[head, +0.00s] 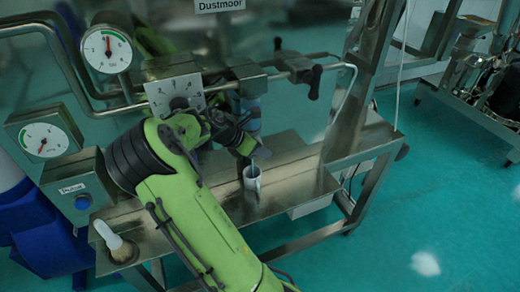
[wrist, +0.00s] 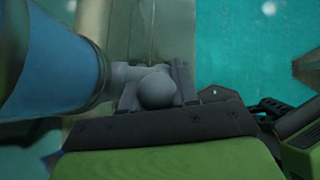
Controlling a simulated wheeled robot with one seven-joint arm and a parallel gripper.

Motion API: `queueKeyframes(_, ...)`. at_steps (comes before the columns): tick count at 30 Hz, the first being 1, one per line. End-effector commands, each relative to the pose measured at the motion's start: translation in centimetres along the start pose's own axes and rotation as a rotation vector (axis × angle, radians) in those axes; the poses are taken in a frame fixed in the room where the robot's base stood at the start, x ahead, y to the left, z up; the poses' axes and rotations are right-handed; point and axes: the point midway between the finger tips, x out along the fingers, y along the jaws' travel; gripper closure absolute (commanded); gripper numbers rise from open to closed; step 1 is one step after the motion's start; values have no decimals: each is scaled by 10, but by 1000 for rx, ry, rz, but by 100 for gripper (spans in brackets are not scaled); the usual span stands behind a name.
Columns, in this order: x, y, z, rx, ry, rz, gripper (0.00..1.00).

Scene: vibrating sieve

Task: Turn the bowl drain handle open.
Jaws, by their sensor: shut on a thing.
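A grey rounded handle (wrist: 158,91) sits between the fingers of my gripper (wrist: 155,84) in the wrist view. I take it for the bowl drain handle. It joins a blue pipe (wrist: 62,66) at its left. My gripper is shut on the handle. In the head view my gripper (head: 236,130) reaches the lower part of the blue pipe (head: 253,112) below a steel fitting. There the handle is mostly hidden by my gripper, and its turn angle is hard to read.
A white cup (head: 252,180) with a blue stick stands on the steel bench (head: 295,178) just below my gripper. A black valve handle (head: 313,82) hangs from the pipe at right. Gauges (head: 107,50) stand at left. A white-handled brush (head: 113,241) is at front left.

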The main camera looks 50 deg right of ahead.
Motion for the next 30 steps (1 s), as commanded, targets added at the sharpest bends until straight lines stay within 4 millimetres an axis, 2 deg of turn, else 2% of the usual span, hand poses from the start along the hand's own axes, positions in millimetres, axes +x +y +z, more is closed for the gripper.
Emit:
queueKeyframes(9, 0, 0, 3, 6, -5, 2, 100)
queueKeyframes(10, 0, 0, 3, 6, -5, 2, 66)
queueKeyframes(13, 0, 0, 2, 5, -4, 2, 51)
queueKeyframes(26, 0, 0, 0, -1, -9, -1, 50)
queueKeyframes(30, 0, 0, -2, -15, -120, -23, 50)
